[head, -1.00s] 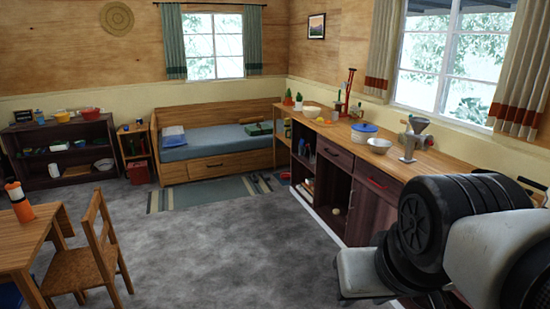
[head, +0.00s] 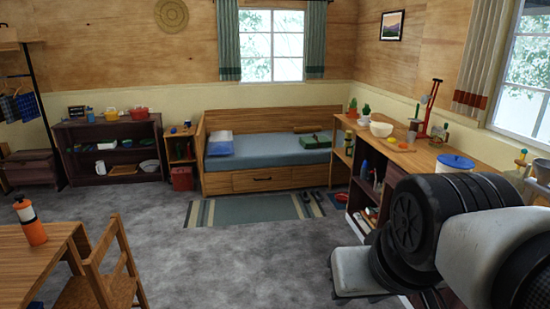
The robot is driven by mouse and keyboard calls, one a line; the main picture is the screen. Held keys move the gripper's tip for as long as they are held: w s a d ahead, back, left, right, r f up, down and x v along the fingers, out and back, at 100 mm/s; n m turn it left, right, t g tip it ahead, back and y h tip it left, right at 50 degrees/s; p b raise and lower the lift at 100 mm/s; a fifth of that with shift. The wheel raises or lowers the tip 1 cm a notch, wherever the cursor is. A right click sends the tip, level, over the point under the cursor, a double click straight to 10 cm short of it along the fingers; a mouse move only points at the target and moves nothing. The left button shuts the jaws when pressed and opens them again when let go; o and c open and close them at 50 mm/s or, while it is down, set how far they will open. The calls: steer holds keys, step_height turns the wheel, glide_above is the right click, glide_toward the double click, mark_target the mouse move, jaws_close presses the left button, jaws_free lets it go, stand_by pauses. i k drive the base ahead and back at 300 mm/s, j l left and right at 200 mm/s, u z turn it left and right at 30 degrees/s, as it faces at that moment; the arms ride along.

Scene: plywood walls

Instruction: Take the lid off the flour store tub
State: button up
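A white tub with a blue lid (head: 457,163) stands on the wooden counter at the right in the head view. It may be the flour store tub, but no label can be read. Its lid is on, and my arm hides part of the counter in front of it. My arm fills the lower right of the head view, nearer to me than the tub. The gripper at its end cannot be made out.
The wooden counter (head: 420,160) runs along the right wall and holds a cream bowl (head: 381,129) and several small things. A table (head: 35,250) and a chair (head: 105,275) stand at the lower left. A bed (head: 265,165) is at the back. The grey floor (head: 225,260) between is clear.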

mark_target(455, 162)
steer(key=i+j+z, duration=0.1)
steer(key=i, duration=0.65)
steer(key=i+j+z, duration=0.1)
steer(key=i, duration=0.7)
steer(key=i+l+z, duration=0.1)
steer(key=i+z, duration=0.6)
steer(key=z, duration=0.2)
steer(key=i+j+z, duration=0.2)
steer(key=i+z, duration=0.55)
steer(key=z, duration=0.15)
steer(key=i+z, duration=0.4)
steer(key=i+j+z, duration=0.25)
steer(key=z, duration=0.2)
